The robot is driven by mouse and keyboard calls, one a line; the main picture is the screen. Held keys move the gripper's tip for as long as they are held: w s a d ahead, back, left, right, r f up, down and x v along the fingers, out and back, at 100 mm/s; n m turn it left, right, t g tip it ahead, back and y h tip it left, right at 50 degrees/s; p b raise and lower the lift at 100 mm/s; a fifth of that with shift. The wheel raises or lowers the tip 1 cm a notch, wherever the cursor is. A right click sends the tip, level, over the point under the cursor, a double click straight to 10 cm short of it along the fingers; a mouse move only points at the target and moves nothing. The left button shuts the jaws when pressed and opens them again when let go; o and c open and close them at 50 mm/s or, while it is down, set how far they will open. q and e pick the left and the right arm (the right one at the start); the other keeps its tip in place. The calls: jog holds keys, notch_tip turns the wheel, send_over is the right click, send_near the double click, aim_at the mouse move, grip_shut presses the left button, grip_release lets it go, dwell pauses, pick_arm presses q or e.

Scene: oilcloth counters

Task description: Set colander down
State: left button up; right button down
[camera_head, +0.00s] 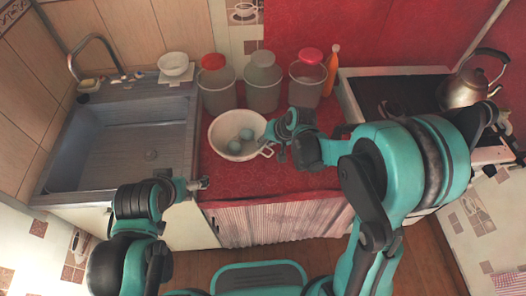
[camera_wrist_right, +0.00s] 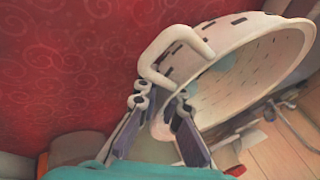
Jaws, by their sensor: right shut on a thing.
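The white colander (camera_head: 217,131) is over the red counter, in front of the canisters, with two pale blue-green round things (camera_head: 240,140) in it. I cannot tell whether its base touches the counter. My right gripper (camera_head: 272,143) is at the colander's right side, shut on its loop handle. The right wrist view shows the colander (camera_wrist_right: 278,35), its handle (camera_wrist_right: 174,45) and the gripper fingers (camera_wrist_right: 160,108) by the rim. My left gripper (camera_head: 203,184) is empty near the counter's front edge, left of the colander; its finger opening is too small to judge.
Three lidded canisters (camera_head: 217,92) and an orange bottle (camera_head: 332,70) stand behind the colander. A stove with a kettle (camera_head: 468,88) is to the right. Red counter (camera_head: 240,178) is free in front.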

jog(key=shift+w+f, duration=0.2)
jog(key=shift+w, duration=0.05)
jog(key=shift+f+b, duration=1)
jog(key=shift+f, duration=0.9)
jog(key=shift+s+a, duration=0.1)
jog(key=shift+f, duration=0.2)
jog(key=c, duration=1.7)
grip_release()
jog(key=shift+r, duration=0.1)
